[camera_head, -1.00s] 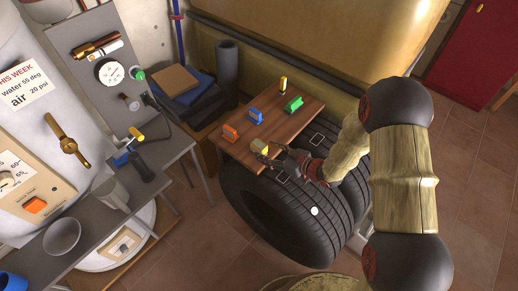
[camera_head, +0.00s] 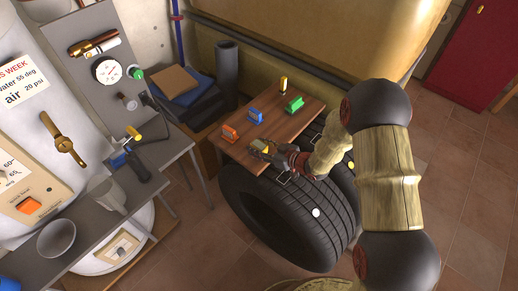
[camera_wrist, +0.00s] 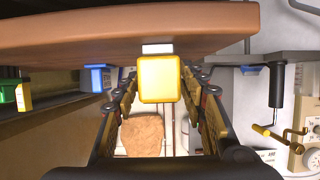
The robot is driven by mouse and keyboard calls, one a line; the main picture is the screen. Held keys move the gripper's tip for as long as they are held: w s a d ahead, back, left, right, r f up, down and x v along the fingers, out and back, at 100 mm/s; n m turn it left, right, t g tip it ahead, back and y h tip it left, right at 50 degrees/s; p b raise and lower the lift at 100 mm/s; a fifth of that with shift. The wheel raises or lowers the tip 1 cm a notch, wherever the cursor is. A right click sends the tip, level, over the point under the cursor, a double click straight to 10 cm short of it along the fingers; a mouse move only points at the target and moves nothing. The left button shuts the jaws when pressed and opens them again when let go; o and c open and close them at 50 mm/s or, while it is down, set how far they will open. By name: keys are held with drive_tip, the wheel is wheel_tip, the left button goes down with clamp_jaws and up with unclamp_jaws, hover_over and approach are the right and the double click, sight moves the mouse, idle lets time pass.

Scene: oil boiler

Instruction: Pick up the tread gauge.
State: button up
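A small yellow block-shaped item, apparently the tread gauge (camera_wrist: 158,80), sits at the near edge of the wooden board (camera_head: 235,151). In the wrist view it has a short white part behind it and lies between my two fingers. My gripper (camera_wrist: 160,88) appears open around it, with narrow gaps at its sides; contact is hard to tell. In the head view my gripper (camera_head: 261,151) is at the board's near edge and partly hides the item.
The board lies over a tyre (camera_head: 290,215). A grey bench (camera_head: 82,219) with a mug (camera_head: 105,193) stands left.

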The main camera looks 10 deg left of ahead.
drive_tip(key=c, duration=0.9)
drive_tip(key=shift+r, duration=0.15)
